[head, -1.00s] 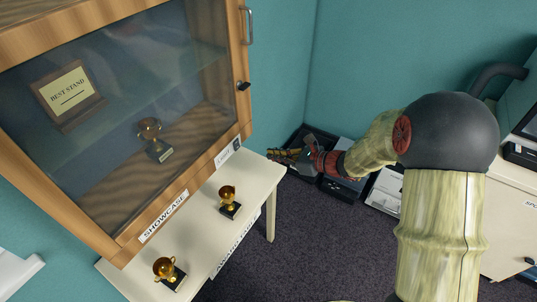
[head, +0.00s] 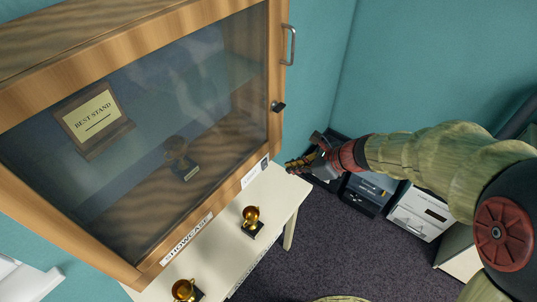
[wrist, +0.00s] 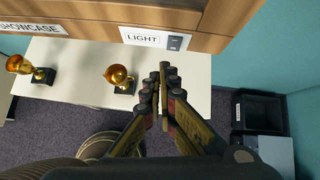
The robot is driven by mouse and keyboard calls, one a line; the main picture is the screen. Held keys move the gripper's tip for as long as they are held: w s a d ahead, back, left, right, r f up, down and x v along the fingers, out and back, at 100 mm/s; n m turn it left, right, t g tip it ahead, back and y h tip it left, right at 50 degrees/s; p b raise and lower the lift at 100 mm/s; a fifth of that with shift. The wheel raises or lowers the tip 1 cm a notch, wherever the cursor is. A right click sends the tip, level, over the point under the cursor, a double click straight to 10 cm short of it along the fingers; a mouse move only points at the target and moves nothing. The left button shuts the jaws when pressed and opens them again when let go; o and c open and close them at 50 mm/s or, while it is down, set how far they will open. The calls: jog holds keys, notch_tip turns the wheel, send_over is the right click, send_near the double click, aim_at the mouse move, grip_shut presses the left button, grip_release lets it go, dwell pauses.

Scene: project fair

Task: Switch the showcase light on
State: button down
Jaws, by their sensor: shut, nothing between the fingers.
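The wooden showcase (head: 150,262) hangs above a white table, with its glass door shut. A switch (wrist: 175,42) sits beside a LIGHT label (wrist: 143,38) on its lower front rail. The switch also shows small in the head view (head: 265,164). Inside the case are a plaque (head: 95,118) and a trophy (head: 178,158); the interior looks dim. My gripper (wrist: 165,70) is shut and empty, its fingertips just below the switch in the wrist view. In the head view my gripper (head: 290,166) is right of the switch. I cannot tell whether it touches anything.
Two gold trophies, one nearer (head: 184,290) and one farther (head: 251,218), stand on the white table (head: 282,195) below the case. A handle (head: 290,45) and dark knob (head: 278,106) are on the case's right side. Dark bins (wrist: 258,110) stand on the floor by the wall.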

aim_at(265, 164)
jog(key=shift+w+d+f+m+h, duration=0.15)
jog(key=shift+d+f+m+h, duration=0.45)
jog(key=shift+d+f+m, duration=0.45)
jog(key=shift+w, duration=0.1)
jog(key=a+b+x, duration=0.1)
jog(key=x, duration=0.5)
jog(key=w+a+r+b+x, duration=0.1)
jog(key=b+x, duration=0.1)
jog(key=x, duration=0.5)
jog(key=shift+r, duration=0.4)
jog(key=shift+d, duration=0.15)
